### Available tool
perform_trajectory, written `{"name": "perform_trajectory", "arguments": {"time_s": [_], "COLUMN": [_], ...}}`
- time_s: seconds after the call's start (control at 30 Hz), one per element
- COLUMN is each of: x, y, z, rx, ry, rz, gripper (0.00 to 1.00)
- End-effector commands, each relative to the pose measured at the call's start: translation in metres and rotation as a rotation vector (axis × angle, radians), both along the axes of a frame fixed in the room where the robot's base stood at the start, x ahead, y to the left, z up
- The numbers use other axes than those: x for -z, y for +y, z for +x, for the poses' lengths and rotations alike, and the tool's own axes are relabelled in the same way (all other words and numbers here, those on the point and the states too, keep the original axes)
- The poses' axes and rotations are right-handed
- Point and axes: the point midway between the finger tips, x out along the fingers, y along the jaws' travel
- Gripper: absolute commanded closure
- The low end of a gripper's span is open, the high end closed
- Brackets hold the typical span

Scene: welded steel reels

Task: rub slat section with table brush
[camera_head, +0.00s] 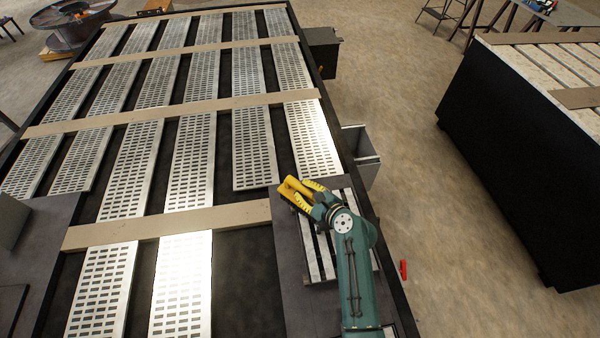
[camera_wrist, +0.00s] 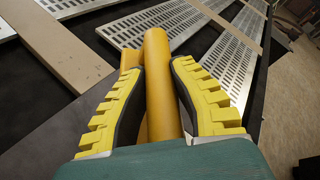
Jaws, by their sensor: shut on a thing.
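The table brush (camera_wrist: 160,85) shows in the wrist view as an orange-yellow round handle with a wider part at its far left end. My gripper (camera_wrist: 157,75) is shut around the handle, one yellow ribbed finger on each side. In the head view my gripper (camera_head: 304,190) and the yellow brush are at the top end of a dark plate (camera_head: 295,290) on the right of the table. Pale narrow slats (camera_head: 311,250) lie on this plate, partly hidden under my arm. Bristles, and any contact with the slats, cannot be made out.
Long perforated metal slats (camera_head: 193,165) cover the black table, crossed by beige boards (camera_head: 170,228). Another dark plate (camera_head: 45,245) lies at the left. A grey bin (camera_head: 362,160) stands beside the right edge. A second black-sided table (camera_head: 520,160) stands right across open floor.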

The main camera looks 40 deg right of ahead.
Motion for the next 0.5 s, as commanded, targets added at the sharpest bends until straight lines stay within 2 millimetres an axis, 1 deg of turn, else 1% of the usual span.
{"name": "perform_trajectory", "arguments": {"time_s": [0.03,0.5], "x": [-0.021,-0.064], "y": [0.0,0.004], "z": [0.001,0.003], "rx": [0.001,-0.006], "ry": [-0.005,-0.004], "rz": [-0.004,-0.002], "gripper": [1.0,1.0]}}
